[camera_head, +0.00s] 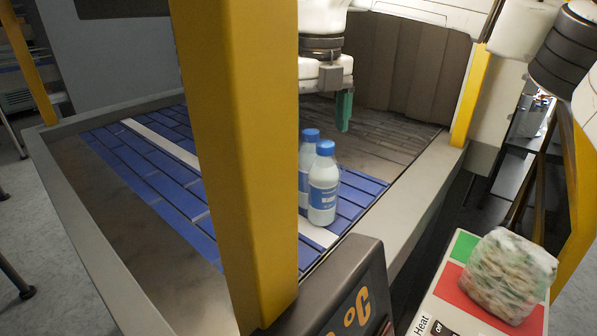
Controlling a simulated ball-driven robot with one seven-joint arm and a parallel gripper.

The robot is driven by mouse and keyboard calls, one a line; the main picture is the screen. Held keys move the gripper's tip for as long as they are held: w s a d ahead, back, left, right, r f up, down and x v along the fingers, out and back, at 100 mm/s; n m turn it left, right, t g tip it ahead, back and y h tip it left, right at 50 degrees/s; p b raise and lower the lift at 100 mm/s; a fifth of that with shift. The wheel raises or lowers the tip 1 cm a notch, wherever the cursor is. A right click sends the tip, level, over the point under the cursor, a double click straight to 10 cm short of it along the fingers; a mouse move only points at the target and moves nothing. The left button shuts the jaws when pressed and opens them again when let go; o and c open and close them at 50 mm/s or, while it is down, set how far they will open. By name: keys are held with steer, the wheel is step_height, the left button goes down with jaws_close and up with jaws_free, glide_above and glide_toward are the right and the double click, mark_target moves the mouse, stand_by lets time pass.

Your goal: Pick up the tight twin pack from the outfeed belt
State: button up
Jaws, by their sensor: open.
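The twin pack (323,190) is two clear bottles with blue caps and blue labels, standing upright side by side on the blue slatted belt (140,165). The left bottle is partly hidden by the right one and by the yellow post. My gripper (343,108) hangs behind and above the bottles, slightly to their right, apart from them. It is open and empty. One green finger shows clearly; the other is hidden or merges with it from this angle.
A thick yellow post (235,150) stands in front, hiding part of the belt. A grey frame rail (405,215) edges the belt on the right. A clear bag of mixed contents (508,273) sits on a red and green panel (463,245) at lower right.

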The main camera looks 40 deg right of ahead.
mark_target(316, 154)
steer(key=f, duration=0.2)
steer(key=f+p, duration=0.1)
steer(key=f, duration=0.2)
steer(key=f+p, duration=0.1)
steer(key=f, duration=0.1)
steer(key=shift+w+d+f, duration=0.15)
steer(key=shift+w+d, duration=0.05)
steer(key=shift+w, duration=0.05)
jaws_close()
stand_by(0.6)
